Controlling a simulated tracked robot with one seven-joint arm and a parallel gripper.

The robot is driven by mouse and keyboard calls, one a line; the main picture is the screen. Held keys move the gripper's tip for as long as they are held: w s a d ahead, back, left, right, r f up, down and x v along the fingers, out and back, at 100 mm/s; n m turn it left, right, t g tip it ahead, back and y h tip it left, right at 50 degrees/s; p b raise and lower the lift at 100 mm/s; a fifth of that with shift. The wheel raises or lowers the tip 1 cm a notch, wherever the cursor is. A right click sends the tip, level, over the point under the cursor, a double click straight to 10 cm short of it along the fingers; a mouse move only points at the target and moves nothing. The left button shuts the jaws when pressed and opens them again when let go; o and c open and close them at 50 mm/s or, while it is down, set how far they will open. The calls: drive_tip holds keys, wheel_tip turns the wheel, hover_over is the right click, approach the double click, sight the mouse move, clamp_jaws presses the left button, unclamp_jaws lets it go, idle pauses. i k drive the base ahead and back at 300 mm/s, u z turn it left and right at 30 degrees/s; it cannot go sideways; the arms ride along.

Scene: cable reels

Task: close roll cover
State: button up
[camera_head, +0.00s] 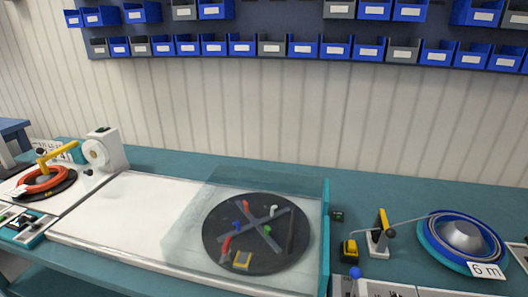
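A clear, see-through cover (203,190) is at the right part of the white work surface. It overlaps a black round disc (230,220) in the picture, and the disc shows through it. Crossed grey bars, small coloured knobs and a yellow block sit on the disc. A teal upright edge (325,240) borders the cover on the right. I cannot tell whether the cover lies fully down or stands a little raised. My gripper is not in view.
A blue cable reel (464,238) with a "6 m" label stands at the right, beside a yellow-handled device (380,234). A red cable coil (42,180) and a white machine (106,150) are at the left. Blue and grey bins (242,47) hang above. The white surface (130,210) left of the cover is bare.

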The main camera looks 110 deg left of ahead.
sight(90, 173)
drive_tip(key=z, duration=0.5)
drive_tip(key=i, duration=0.25)
drive_tip(key=u, duration=2.75)
drive_tip(key=i, duration=0.25)
drive_tip(key=u, duration=2.45)
drive_tip(key=k, duration=0.55)
drive_tip(key=u, duration=0.3)
drive_tip(key=i, duration=1.55)
drive_tip(key=z, duration=0.3)
